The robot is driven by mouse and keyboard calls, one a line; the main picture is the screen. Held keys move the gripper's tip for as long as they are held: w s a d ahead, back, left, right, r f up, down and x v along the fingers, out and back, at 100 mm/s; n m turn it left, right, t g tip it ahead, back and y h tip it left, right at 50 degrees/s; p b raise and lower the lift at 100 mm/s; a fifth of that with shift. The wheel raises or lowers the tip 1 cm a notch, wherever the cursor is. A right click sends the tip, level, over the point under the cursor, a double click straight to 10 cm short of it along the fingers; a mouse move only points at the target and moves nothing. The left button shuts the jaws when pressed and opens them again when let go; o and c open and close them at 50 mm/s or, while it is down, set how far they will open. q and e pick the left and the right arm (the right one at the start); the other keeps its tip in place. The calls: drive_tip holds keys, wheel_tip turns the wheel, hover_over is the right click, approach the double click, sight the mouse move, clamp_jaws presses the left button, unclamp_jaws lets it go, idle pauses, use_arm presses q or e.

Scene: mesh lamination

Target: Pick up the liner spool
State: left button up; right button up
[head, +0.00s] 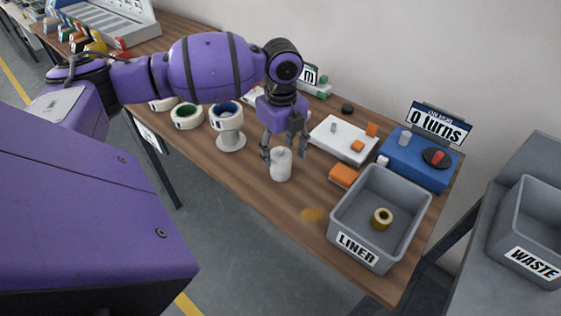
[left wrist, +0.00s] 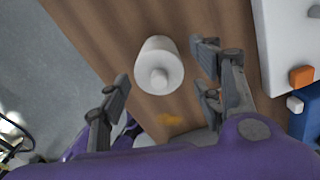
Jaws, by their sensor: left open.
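A white roll (head: 281,166) with a narrower knob on top stands upright on the wooden table. No label shows on it. My left gripper (head: 285,147) is open and points down just above the roll. In the left wrist view the roll (left wrist: 158,62) lies between the open fingers (left wrist: 163,75), near their tips, and nothing is clamped. A small tan spool (head: 381,219) with a dark hole lies in the grey bin (head: 344,218) labelled LINER. I cannot tell from its looks alone which one is the liner spool. My right gripper is out of view.
A white device (head: 335,146) with orange parts and a blue box (head: 412,172) with a turns display stand to the right. An orange block (head: 343,176) is near the bin. A white pedestal cup (head: 229,137) stands left of the roll. A WASTE bin (head: 537,232) is far right.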

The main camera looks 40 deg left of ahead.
sight(279, 154)
use_arm(q)
drive_tip(key=f, duration=0.4)
drive_tip(key=shift+s+a+f, duration=0.1)
drive_tip(key=shift+a+f, duration=0.1)
drive_tip(key=shift+f, duration=0.1)
drive_tip(key=c, duration=1.3)
drive_tip(key=shift+c, duration=0.3)
drive_tip(key=shift+r, duration=0.15)
